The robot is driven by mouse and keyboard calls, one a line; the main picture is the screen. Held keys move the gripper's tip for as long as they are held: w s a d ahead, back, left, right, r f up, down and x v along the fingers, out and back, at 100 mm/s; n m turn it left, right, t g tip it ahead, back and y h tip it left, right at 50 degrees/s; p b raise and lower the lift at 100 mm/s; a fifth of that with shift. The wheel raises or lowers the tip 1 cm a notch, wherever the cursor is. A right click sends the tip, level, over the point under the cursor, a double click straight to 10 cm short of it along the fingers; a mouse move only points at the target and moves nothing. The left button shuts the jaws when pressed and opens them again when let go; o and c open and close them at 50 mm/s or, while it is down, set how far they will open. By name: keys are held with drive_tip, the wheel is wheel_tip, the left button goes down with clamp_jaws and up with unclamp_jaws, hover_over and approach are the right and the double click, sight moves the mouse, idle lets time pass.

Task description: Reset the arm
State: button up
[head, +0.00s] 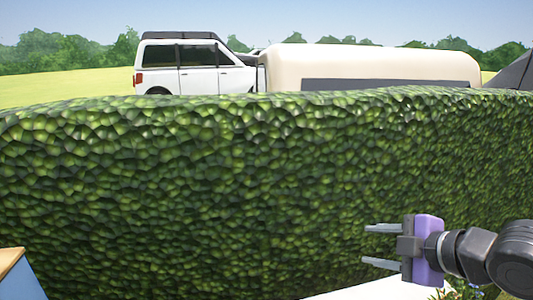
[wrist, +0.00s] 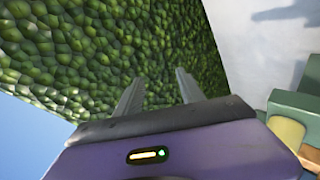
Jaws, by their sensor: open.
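My gripper (head: 382,246) is at the lower right of the head view, at the end of my dark arm, with its fingers pointing left. Its two grey fingers are spread apart with nothing between them. In the wrist view my gripper (wrist: 158,88) shows its purple body and both fingers, with the hedge behind them. No object is held.
A tall green hedge (head: 200,190) spans the view, close behind my gripper. A white surface (head: 375,290) lies below it, with flowers (head: 465,291) at the lower right. A blue, wood-topped box (head: 15,275) is at lower left. A white car (head: 190,65) stands beyond the hedge.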

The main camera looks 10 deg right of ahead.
drive_tip(key=w+a+r+m+t, duration=0.1)
drive_tip(key=a+r+m+t, duration=0.1)
drive_tip(key=r+m+t, duration=0.4)
drive_tip(key=w+a+r+m+t, duration=0.1)
drive_tip(key=a+r+m+t, duration=0.2)
drive_tip(key=r, duration=0.6)
drive_tip(key=s+a+f+m+g+h, duration=0.1)
drive_tip(key=s+a+f+m, duration=0.1)
drive_tip(key=s+f, duration=0.8)
drive_tip(key=s+a+f+m+g+h, duration=0.1)
drive_tip(key=s+a+f+m+g, duration=0.1)
drive_tip(key=s+f, duration=0.8)
drive_tip(key=s+a+f+m+g+h, duration=0.1)
drive_tip(key=s+f+m+g, duration=0.1)
drive_tip(key=s+f, duration=0.8)
drive_tip(key=s, duration=0.9)
drive_tip(key=shift+s+a+m+h, duration=0.15)
drive_tip(key=shift+a+m+h, duration=0.15)
drive_tip(key=shift+a, duration=0.1)
